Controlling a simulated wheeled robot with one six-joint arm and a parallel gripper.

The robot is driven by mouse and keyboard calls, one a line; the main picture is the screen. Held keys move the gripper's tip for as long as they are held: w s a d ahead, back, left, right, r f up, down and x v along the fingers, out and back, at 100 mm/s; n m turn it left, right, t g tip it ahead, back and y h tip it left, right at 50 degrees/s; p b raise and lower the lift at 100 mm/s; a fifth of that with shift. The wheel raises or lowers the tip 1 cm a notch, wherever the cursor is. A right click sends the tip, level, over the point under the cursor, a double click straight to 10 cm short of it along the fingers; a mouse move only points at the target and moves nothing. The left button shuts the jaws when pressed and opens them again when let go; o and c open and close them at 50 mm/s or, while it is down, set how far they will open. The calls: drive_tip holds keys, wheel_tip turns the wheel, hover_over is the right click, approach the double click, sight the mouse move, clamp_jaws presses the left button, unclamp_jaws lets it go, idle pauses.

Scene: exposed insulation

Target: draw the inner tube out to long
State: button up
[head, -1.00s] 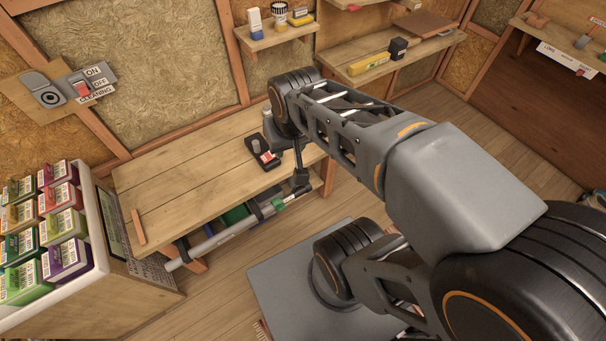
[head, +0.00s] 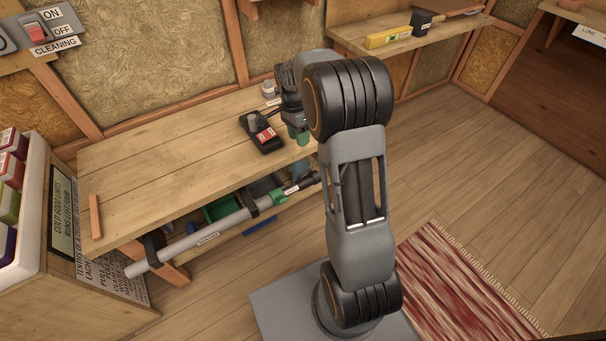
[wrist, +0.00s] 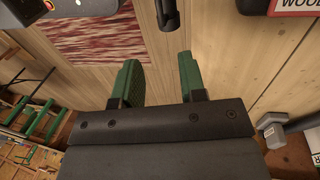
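A long grey tube (head: 215,232) lies slanted along the front of the bench, held by dark clips. Near its right end are a green collar (head: 278,196) and a thinner black end piece (head: 300,185), apparently the inner tube's end. My gripper (head: 300,140) is above that end, by the bench's right edge, partly hidden by my arm. In the wrist view my gripper (wrist: 158,62) has its two green fingers apart with nothing between them. A black rod end (wrist: 168,16) shows just beyond the fingertips, not touching them; I cannot tell for certain that it is the tube's end.
The wooden bench (head: 165,160) carries a black switch box (head: 262,134) and a small wooden strip (head: 96,216). Bins sit beneath it. A wall shelf (head: 400,46) is at the back. A striped rug (head: 465,285) lies on open floor at the right.

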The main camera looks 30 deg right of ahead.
sight(304, 172)
drive_tip(key=s+f+b, duration=0.1)
drive_tip(key=f, duration=0.3)
drive_tip(key=f+b, duration=0.2)
drive_tip(key=f, duration=0.2)
drive_tip(key=s+f+b, duration=0.1)
drive_tip(key=f, duration=0.3)
drive_tip(key=shift+s+d+f, duration=0.15)
drive_tip(key=shift+s+f, duration=0.15)
drive_tip(key=shift+c, duration=0.3)
clamp_jaws()
